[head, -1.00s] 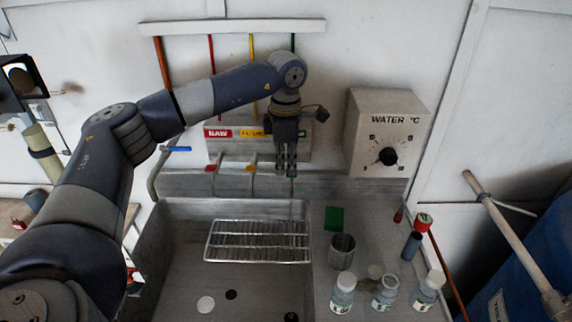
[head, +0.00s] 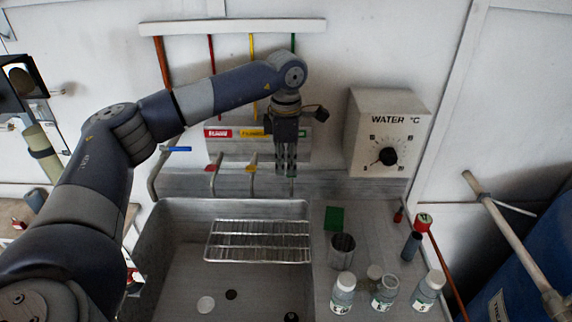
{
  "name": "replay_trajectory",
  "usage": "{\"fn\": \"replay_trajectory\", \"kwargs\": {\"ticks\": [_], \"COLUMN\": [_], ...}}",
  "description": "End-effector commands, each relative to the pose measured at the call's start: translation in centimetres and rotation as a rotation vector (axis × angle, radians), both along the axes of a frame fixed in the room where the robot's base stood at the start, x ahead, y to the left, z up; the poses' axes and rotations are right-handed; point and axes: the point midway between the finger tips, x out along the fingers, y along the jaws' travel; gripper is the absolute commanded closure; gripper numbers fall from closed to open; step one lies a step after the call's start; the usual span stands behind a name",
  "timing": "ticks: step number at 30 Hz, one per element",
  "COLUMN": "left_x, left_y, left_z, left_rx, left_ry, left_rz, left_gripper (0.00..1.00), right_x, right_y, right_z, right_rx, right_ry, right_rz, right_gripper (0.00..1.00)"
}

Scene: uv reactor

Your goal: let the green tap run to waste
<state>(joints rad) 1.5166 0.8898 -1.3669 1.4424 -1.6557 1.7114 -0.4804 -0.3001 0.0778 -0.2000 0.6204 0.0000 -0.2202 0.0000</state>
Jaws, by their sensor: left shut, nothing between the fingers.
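Three taps stand in a row on the back wall above the sink (head: 150,260). The red tap (head: 215,172) and the yellow tap (head: 251,172) show plainly. The green tap, at the row's right end below the green pipe (head: 293,43), is mostly hidden behind my left gripper (head: 285,174). That gripper points down with its fingers shut and empty, in front of or beside the green tap. I cannot tell whether it touches the tap's handle, or whether water runs. My right gripper is out of view.
A wire rack (head: 258,241) spans the sink's back part. Right of the sink stand a metal cup (head: 342,248), a green block (head: 334,218) and several bottles, one with a white cap (head: 344,291). A water dial box (head: 387,132) hangs on the wall. A blue-handled tap (head: 176,149) is left.

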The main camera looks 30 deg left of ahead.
Motion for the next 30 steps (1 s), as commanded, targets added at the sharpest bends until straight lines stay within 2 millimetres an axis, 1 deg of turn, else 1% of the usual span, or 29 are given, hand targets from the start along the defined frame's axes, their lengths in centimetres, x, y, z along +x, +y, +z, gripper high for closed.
{"fn": "replay_trajectory", "kwargs": {"ticks": [22, 30], "left_x": [0.0, 0.0], "left_y": [0.0, 0.0], "left_z": [0.0, 1.0], "left_rx": [0.0, 0.0], "left_ry": [0.001, 0.0], "left_rz": [0.0, 0.0], "left_gripper": [1.0, 1.0], "right_x": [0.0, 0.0], "right_y": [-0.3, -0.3], "right_z": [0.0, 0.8], "right_rx": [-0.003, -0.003], "right_ry": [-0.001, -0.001], "right_rz": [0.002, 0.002], "right_gripper": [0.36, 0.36]}}
